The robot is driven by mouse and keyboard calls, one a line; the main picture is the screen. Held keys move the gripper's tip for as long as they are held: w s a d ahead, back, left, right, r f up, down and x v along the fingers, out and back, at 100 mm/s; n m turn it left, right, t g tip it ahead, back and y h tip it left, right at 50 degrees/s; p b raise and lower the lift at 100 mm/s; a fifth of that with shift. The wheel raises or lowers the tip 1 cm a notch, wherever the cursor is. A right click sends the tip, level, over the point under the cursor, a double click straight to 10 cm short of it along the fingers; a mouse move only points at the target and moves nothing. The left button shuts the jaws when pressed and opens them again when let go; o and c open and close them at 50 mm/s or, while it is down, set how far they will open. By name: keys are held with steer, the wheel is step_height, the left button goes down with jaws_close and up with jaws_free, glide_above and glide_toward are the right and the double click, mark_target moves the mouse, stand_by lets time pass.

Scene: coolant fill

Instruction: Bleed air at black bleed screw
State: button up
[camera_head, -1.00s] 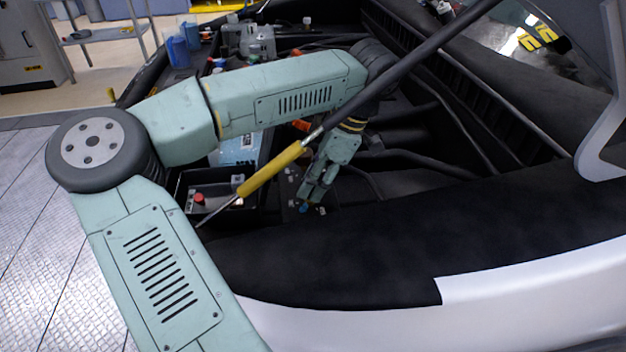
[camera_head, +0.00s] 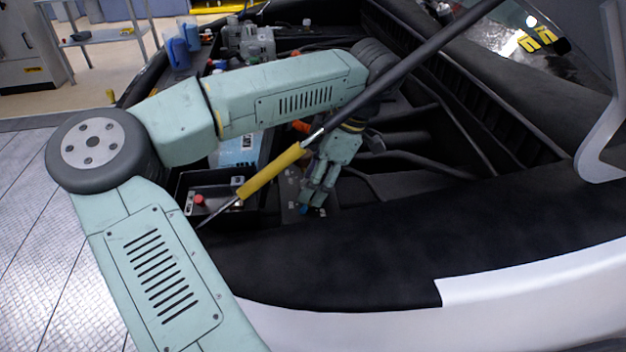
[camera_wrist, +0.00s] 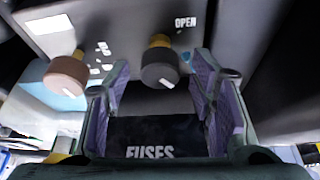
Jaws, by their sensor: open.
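The black bleed screw (camera_wrist: 159,69) shows in the wrist view as a dark round knob with a white mark on a brass stem. My gripper (camera_wrist: 162,80) is open, with one purple-lined finger on each side of the knob, lower in the picture. A gap shows on both sides, and I see no contact. In the head view my gripper (camera_head: 313,207) points down into the engine bay, and the screw cannot be made out there.
A brown knob (camera_wrist: 66,77) on a similar stem stands to the left. An "OPEN" label (camera_wrist: 186,22) is at upper right, and a box marked "FUSES" (camera_wrist: 150,152) lies below. In the head view a yellow-sleeved strut (camera_head: 270,171) crosses in front of my arm.

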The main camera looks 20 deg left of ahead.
steer(key=v, duration=1.1)
steer(key=shift+d+r, duration=0.2)
steer(key=shift+r, duration=0.1)
steer(key=shift+w, duration=0.1)
